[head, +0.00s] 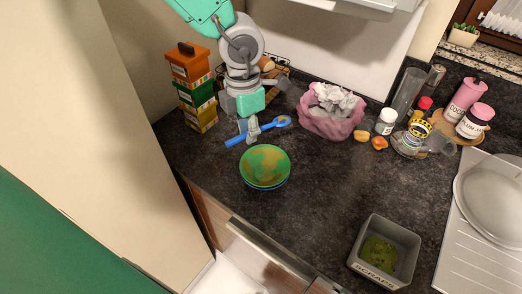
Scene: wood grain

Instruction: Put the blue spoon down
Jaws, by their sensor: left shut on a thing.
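The blue spoon (268,126) is low over the dark counter or touching it; I cannot tell which. Its bowl points right and its handle end points lower left. My left gripper (252,137) comes down from above and is shut on the spoon's handle. The fingers hide part of the handle. My right gripper does not show.
A green and yellow bowl (265,165) stands just in front of the spoon. Stacked boxes (194,90) stand left, a pink pot (332,122) right. A grey scraps bin (408,246) is at front right. The counter (325,185) is clear between bowl and bin.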

